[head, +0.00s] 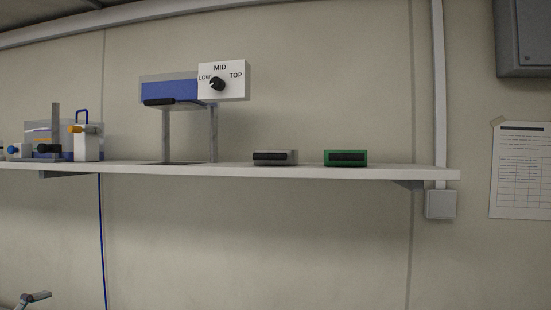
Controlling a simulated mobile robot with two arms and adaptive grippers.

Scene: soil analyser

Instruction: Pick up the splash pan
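No thing in the head view is clearly marked as the splash pan. Two low box-shaped pieces with dark fronts sit on the shelf, a grey one (288,157) and a green one (330,158); I cannot tell whether either is the pan. Left of them stands a raised blue-and-grey unit (180,90) on two posts, with a black handle and a dial panel (235,82) marked LOW, MID, TOP. A small grey jointed part in the lower left corner looks like part of my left gripper (34,298), well below the shelf. My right gripper is out of view.
The white shelf (400,173) has free room right of the green piece. At its left end stand a clear container and valves with blue, orange and yellow knobs (76,129). A blue cable (101,230) hangs below. A grey wall box (440,204) is near the right end.

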